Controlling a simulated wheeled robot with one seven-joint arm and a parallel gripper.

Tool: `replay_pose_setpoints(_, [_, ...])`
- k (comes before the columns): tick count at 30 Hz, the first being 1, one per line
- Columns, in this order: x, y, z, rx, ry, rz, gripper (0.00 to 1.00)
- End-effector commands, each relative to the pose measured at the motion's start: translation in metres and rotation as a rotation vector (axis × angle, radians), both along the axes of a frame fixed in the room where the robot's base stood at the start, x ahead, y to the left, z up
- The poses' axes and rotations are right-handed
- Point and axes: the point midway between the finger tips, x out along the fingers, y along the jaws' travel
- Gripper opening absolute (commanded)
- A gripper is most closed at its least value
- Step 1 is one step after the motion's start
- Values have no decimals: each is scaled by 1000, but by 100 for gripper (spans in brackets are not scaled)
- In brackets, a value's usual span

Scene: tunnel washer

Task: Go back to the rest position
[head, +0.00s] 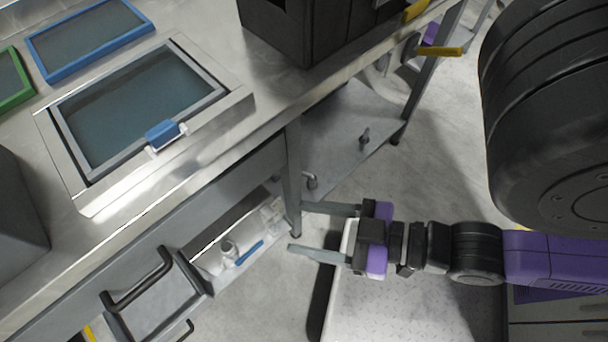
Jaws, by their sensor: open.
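My gripper (304,229) is in the head view, right of the lower middle. Its two grey fingers point left and stand wide apart with nothing between them. It is out in front of the steel bench, close to a bench leg (293,178) in the picture. My purple and black arm reaches in from the right edge. I cannot tell whether the fingertips touch the bench leg.
The steel bench (203,168) runs diagonally and holds a grey-framed lid (140,100) with a blue latch (163,132) and a blue frame (90,38). Below are a drawer handle (140,283) and a shelf with a white bottle (229,249). Bare floor (440,150) lies right of the bench.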

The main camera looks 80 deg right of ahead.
Motion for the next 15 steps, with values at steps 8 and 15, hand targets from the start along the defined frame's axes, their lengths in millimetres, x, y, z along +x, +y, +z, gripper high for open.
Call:
replay_pose_setpoints(8, [0, 0, 32, 2, 1, -1, 58])
replay_pose_setpoints(15, [0, 0, 97, 2, 1, -1, 58])
